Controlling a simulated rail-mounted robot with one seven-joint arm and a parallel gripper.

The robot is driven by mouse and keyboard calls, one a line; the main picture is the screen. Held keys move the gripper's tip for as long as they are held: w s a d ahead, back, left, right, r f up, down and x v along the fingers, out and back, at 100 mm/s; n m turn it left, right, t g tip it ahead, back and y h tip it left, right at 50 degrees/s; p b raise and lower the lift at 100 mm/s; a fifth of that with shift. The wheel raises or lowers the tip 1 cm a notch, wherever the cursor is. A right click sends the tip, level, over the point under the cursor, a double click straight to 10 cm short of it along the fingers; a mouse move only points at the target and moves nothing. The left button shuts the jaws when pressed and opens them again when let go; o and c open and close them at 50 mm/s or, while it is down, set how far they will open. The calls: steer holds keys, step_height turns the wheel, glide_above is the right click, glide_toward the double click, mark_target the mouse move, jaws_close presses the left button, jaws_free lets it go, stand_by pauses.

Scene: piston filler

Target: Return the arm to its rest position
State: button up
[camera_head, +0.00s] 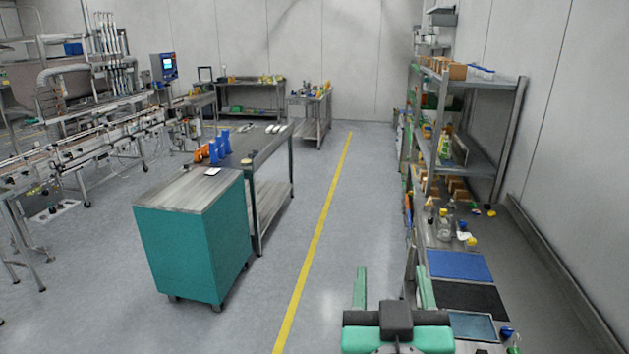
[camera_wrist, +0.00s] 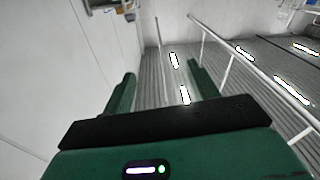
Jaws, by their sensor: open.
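My gripper (camera_head: 393,288) shows at the bottom of the head view, a green and black body with two green fingers pointing away from me. The fingers are wide apart with nothing between them. It is beside the left edge of the right-hand workbench (camera_head: 513,248). In the wrist view my gripper (camera_wrist: 160,85) also shows open and empty, with walls, rails and a ribbed grey surface with bright lights beyond its fingers.
Bottles (camera_head: 444,226), a blue mat (camera_head: 459,265) and a black mat (camera_head: 470,298) lie on the right bench, below a shelf rack (camera_head: 478,150). A teal cabinet (camera_head: 190,245) stands left. The aisle with the yellow line (camera_head: 318,235) is clear.

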steer(key=s+a+r+n+t+y, duration=0.1)
steer(key=s+a+r+t+y, duration=0.5)
steer(key=s+a+r, duration=0.9)
step_height(320, 180, up, 13)
steer(key=w+d+h+p, duration=0.1)
steer(key=d+p, duration=0.1)
steer(key=p, duration=1)
steer(key=shift+w+f+t, duration=0.2)
steer(key=shift+w+t, duration=0.1)
